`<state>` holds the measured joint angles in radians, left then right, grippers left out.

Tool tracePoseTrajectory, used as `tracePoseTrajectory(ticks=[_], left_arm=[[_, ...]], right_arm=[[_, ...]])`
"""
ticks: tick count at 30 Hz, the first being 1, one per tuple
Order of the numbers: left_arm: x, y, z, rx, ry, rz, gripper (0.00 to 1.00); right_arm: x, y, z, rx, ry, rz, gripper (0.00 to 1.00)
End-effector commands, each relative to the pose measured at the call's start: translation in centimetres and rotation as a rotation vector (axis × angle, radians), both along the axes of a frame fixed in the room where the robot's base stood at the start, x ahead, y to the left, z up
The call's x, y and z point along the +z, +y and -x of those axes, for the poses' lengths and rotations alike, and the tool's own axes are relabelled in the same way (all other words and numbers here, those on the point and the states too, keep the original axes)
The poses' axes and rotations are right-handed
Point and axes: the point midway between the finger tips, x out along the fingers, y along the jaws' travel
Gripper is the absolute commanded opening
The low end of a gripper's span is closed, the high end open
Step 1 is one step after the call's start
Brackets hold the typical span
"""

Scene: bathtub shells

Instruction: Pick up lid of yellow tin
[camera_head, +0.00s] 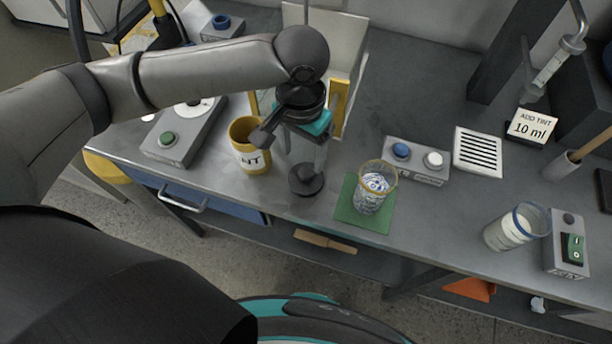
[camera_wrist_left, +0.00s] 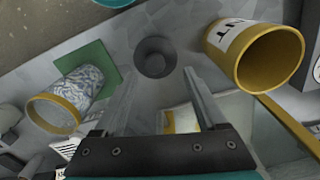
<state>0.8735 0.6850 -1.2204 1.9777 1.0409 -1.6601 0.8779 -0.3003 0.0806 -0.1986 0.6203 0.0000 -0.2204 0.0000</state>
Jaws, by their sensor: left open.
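The yellow tin (camera_head: 250,147) stands on the grey bench with its top open and a white label on its side. It shows at the upper right in the left wrist view (camera_wrist_left: 257,52). A dark round disc with a knob (camera_head: 306,181), which looks like the lid, lies flat on the bench to the right of the tin. It also shows in the left wrist view (camera_wrist_left: 155,57). My left gripper (camera_head: 305,160) points down above the disc, open and empty. In the left wrist view its fingertips (camera_wrist_left: 160,74) are either side of the disc's near edge. Contact cannot be told.
A glass with a yellow rim (camera_head: 372,190) stands on a green mat (camera_head: 348,213) to the right. A two-button box (camera_head: 415,162) is behind it. A blue-rimmed cup (camera_head: 516,228) is farther right. A grey box with a green button (camera_head: 182,135) is left of the tin.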

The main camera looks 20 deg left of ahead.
Motion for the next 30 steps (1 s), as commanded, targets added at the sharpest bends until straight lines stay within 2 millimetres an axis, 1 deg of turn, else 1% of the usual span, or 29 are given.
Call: tracePoseTrajectory(ticks=[4,9,12,15,21,30], left_arm=[[-1.3,-0.3,0.1,-0.001,0.001,0.001,0.74],[-3.9,-0.8,0.2,0.001,0.001,0.000,0.74],[-5.0,-0.7,0.2,-0.001,0.001,-0.001,0.74],[-5.4,-0.8,0.2,-0.002,-0.002,0.001,0.74],[-5.3,-0.8,0.2,-0.002,-0.002,0.001,0.74],[-5.3,-0.8,0.2,-0.002,-0.001,0.000,0.40]], right_arm=[[-0.4,0.0,0.1,0.000,0.001,0.000,0.50],[-1.3,0.0,0.1,0.001,0.001,0.000,0.50],[-1.6,0.0,0.1,0.001,0.001,0.000,0.50],[-1.6,0.0,0.1,0.001,0.001,-0.001,0.50],[-1.6,0.0,0.1,0.002,0.001,-0.001,0.50],[-1.6,0.1,0.1,0.002,0.001,-0.001,0.50]])
